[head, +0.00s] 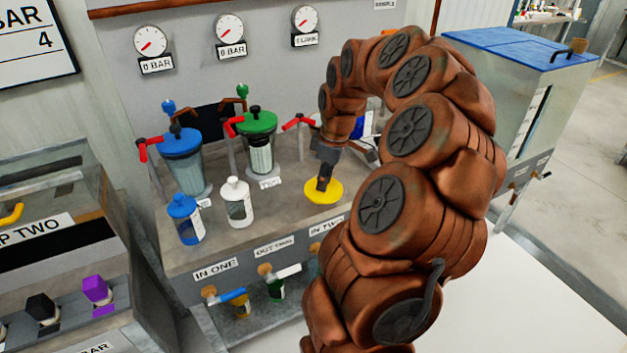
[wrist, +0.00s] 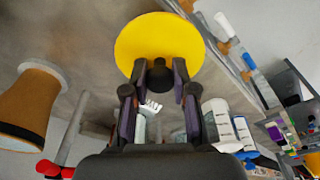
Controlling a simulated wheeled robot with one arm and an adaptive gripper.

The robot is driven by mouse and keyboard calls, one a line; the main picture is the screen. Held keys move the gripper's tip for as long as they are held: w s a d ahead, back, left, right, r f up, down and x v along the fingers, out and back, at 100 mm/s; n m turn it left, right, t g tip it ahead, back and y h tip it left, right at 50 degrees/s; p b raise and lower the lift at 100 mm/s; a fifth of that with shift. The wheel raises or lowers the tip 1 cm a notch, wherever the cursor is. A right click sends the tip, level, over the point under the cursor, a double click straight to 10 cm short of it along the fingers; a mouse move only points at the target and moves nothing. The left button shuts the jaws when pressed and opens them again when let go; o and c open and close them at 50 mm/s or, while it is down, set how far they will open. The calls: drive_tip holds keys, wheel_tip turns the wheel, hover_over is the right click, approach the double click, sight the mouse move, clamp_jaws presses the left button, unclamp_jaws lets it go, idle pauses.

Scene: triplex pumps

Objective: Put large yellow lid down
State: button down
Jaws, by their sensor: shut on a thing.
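The large yellow lid (head: 316,196) is a flat round disc with a dark knob. It is at the right part of the grey bench top, near the front edge. In the wrist view the lid (wrist: 140,38) fills the top middle, with its black knob (wrist: 160,73) between the fingertips. My gripper (head: 325,177) reaches down from above and is shut on the knob; its fingers also show in the wrist view (wrist: 160,82). I cannot tell whether the lid touches the bench or hangs just above it.
A blue-lidded vessel (head: 182,165) and a green-lidded vessel (head: 258,150) stand left of the lid. A white bottle (head: 238,203) and a blue-capped bottle (head: 186,220) stand near the front. Red valve handles (head: 235,125) stick out behind. Bare bench lies between white bottle and lid.

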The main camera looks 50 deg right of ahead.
sight(314, 181)
drive_tip(key=w, duration=0.3)
drive_tip(key=shift+w+d+f, duration=0.1)
drive_tip(key=shift+w+f, duration=0.1)
drive_tip(key=shift+w, duration=0.2)
drive_tip(key=shift+f+p, duration=0.55)
drive_tip(key=shift+f, duration=1.2)
drive_tip(key=shift+f, duration=0.2)
drive_tip(key=c, duration=0.9)
unclamp_jaws()
